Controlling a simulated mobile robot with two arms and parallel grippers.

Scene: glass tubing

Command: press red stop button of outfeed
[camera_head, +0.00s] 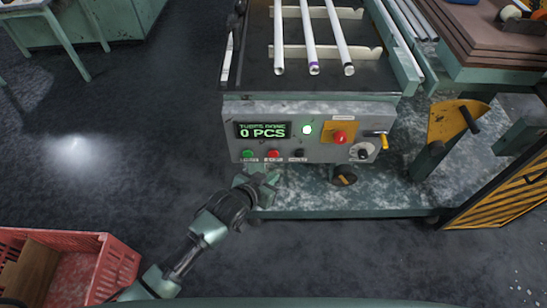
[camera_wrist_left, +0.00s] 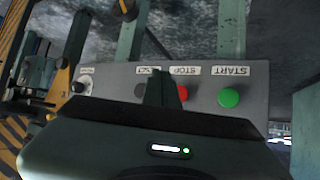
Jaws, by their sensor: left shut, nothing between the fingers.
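The outfeed's control panel (camera_head: 318,114) faces me in the head view. Along its lower edge are a green button (camera_head: 247,154), a small red button (camera_head: 273,154) and a black button (camera_head: 298,153). In the left wrist view the red button (camera_wrist_left: 184,93) sits at the label STOP, partly covered by my gripper, and the green button (camera_wrist_left: 229,98) sits at START. My left gripper (camera_head: 268,180) is shut and empty, just below the red button in the head view. It also shows in the wrist view (camera_wrist_left: 160,90). Contact with the button cannot be told. My right gripper is not seen.
A larger red mushroom button (camera_head: 340,137) on a yellow plate and a dark knob (camera_head: 363,151) are on the panel's right. Tubes (camera_head: 309,35) lie above the panel. A red crate (camera_head: 118,262) stands lower left.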

